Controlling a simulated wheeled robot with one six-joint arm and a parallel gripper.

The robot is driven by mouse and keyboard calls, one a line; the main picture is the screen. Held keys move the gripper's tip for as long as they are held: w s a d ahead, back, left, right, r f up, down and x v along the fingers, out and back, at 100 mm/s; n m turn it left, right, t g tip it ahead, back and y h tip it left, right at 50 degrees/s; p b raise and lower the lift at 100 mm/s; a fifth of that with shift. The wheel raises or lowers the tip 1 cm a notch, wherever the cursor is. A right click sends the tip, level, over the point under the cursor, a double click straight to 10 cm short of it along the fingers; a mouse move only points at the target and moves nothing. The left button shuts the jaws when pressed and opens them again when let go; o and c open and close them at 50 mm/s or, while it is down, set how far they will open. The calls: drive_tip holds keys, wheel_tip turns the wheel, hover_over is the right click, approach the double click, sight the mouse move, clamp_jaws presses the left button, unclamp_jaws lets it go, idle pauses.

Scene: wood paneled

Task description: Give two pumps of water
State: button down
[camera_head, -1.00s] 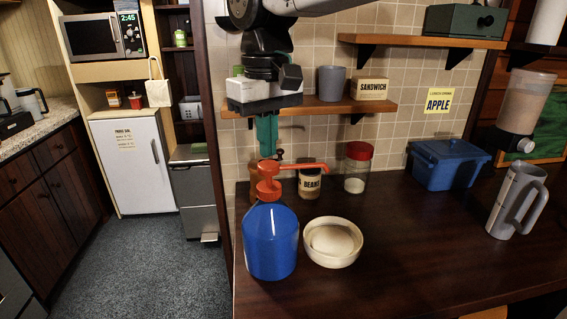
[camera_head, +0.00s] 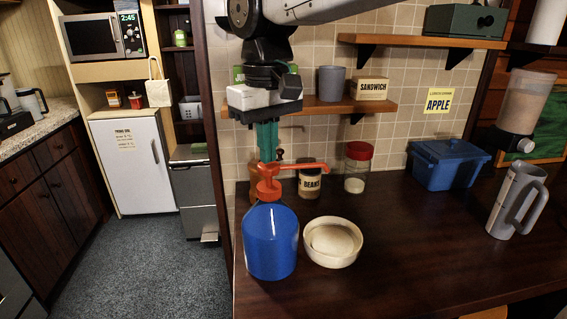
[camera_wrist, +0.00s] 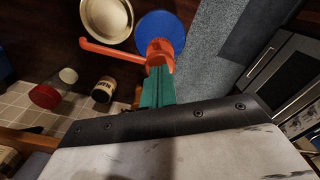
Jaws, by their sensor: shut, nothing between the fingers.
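The blue pump bottle (camera_head: 270,243) stands upright near the left front edge of the dark counter. Its orange pump head (camera_head: 268,184) has a long spout pointing right, over the cream bowl (camera_head: 333,242). My gripper (camera_head: 267,158) points down with its green fingers shut and empty, directly above the pump head. In the head view the fingertips are at the top of the pump head; whether they touch it is unclear. In the wrist view the shut fingers (camera_wrist: 158,72) reach the orange pump head (camera_wrist: 157,52), with the blue bottle (camera_wrist: 163,27) beyond and the bowl (camera_wrist: 106,16) beside it.
A jar labelled BEANS (camera_head: 310,183) and a red-lidded jar (camera_head: 357,167) stand behind the bowl. A blue bin (camera_head: 448,165) and a grey pitcher (camera_head: 517,201) stand to the right. A wooden shelf (camera_head: 375,108) is behind my arm. The counter's middle is clear.

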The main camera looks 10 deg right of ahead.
drive_tip(key=shift+f, duration=1.2)
drive_tip(key=shift+r, duration=1.6)
drive_tip(key=shift+r, duration=0.15)
drive_tip(key=shift+f, duration=1.75)
drive_tip(key=shift+r, duration=1.65)
